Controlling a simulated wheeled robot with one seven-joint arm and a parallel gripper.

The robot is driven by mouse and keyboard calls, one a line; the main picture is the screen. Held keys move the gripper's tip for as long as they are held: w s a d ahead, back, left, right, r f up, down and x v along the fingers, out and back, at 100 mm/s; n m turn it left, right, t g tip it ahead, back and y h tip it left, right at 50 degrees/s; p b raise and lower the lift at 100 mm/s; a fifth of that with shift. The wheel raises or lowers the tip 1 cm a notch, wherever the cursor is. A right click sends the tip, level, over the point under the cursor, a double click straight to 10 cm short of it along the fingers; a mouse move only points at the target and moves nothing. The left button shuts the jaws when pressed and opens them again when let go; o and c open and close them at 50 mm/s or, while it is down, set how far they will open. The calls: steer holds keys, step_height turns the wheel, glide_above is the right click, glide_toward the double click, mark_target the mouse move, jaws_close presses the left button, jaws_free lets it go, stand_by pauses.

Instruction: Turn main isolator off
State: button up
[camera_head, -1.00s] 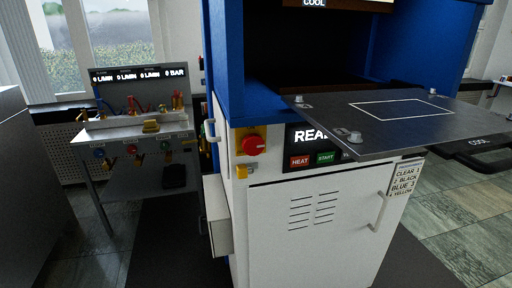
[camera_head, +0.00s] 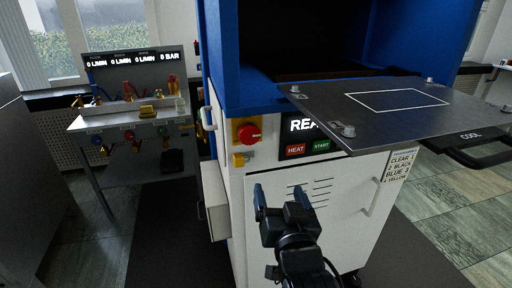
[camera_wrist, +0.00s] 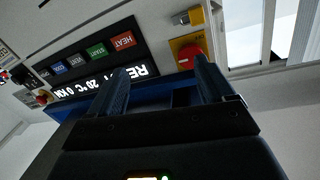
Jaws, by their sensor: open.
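The main isolator is a red rotary knob (camera_head: 249,133) on a yellow plate, on the white front of the blue and white press, left of the display. It also shows in the wrist view as the red knob (camera_wrist: 186,57), just beyond my right-hand finger. My gripper (camera_head: 280,196) is open and empty, in front of the white cabinet door, below and to the right of the knob. In the wrist view my gripper (camera_wrist: 160,72) has its two blue fingers apart, with nothing between them. The knob's exact pointer position is too small to tell.
A small yellow block (camera_head: 238,160) sits just below the knob. The display panel (camera_head: 308,135) has HEAT and START buttons. A metal platen (camera_head: 390,110) juts out at the upper right. A grey box (camera_head: 216,200) sticks out at left. A side bench (camera_head: 130,118) carries gauges and valves.

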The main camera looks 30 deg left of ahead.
steer(key=n+y, duration=0.1)
glide_toward(250, 137)
steer(key=w, duration=0.1)
steer(key=shift+g, duration=0.4)
steer(key=shift+r+p+x, duration=0.15)
steer(key=shift+p+x, duration=0.1)
steer(key=shift+x, duration=1.8)
steer(key=shift+r+p+x, duration=0.15)
steer(key=shift+p+x, duration=0.05)
steer(key=shift+x, duration=1.8)
steer(key=shift+s+a, duration=0.1)
steer(key=shift+a, duration=0.05)
steer(key=shift+c, duration=0.4)
steer(key=c, duration=1)
